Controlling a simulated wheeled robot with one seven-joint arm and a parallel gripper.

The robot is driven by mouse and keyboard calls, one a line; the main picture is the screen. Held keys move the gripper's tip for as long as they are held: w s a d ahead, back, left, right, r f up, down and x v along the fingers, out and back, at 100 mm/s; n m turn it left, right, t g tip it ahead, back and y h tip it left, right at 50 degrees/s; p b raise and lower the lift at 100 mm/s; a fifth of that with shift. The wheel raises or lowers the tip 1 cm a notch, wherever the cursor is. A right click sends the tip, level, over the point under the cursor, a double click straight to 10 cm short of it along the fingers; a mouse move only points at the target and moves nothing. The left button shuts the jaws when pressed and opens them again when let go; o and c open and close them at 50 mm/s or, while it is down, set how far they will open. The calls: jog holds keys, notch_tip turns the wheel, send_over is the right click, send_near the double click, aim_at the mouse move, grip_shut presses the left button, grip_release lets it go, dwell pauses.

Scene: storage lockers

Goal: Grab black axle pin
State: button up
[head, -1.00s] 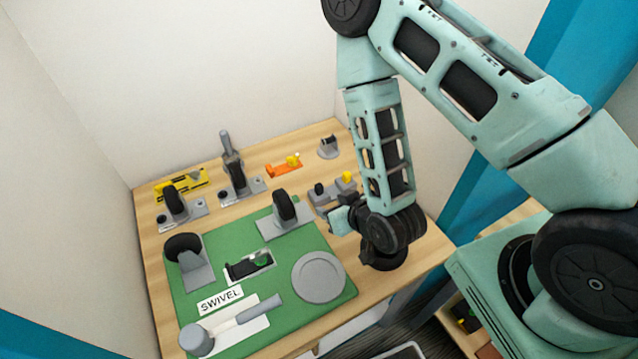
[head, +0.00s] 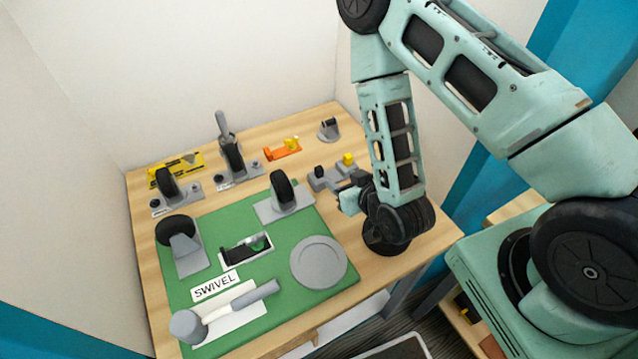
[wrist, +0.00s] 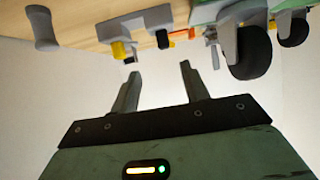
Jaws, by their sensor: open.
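The black pin (head: 319,171) stands on a small grey holder (head: 330,184) with a yellow piece (head: 348,159) at its other end, toward the bench's right side. In the wrist view a grey holder (wrist: 142,22) shows at the top, with a black piece (wrist: 162,39) and a yellow piece (wrist: 119,50). My gripper (head: 346,196) is just in front of the holder, low over the bench. Its two fingers (wrist: 160,78) are apart with nothing between them, and the black piece is beyond their tips. My wrist partly covers the holder's right side in the head view.
A green mat (head: 200,310) carries wheel brackets, a grey disc (head: 319,262), a black-and-green part in a tray (head: 268,242) and a grey mallet-like tool (head: 187,326). An orange holder (head: 283,153) and a small grey stand (head: 329,128) are behind. Walls close off the back and left.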

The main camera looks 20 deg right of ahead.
aim_at(321, 173)
jog(key=b+x, duration=0.1)
jog(key=x, duration=0.4)
jog(key=shift+r, duration=0.1)
jog(key=shift+s+a+f+p+x, duration=0.1)
jog(key=shift+p+x, duration=0.3)
jog(key=shift+x, duration=0.65)
jog(key=shift+s+a+f+p+x, duration=0.15)
jog(key=shift+p+x, duration=0.25)
jog(key=shift+x, duration=0.65)
jog(key=shift+f+p+x, duration=0.1)
jog(key=shift+p+x, duration=0.3)
jog(key=shift+x, duration=0.6)
grip_shut()
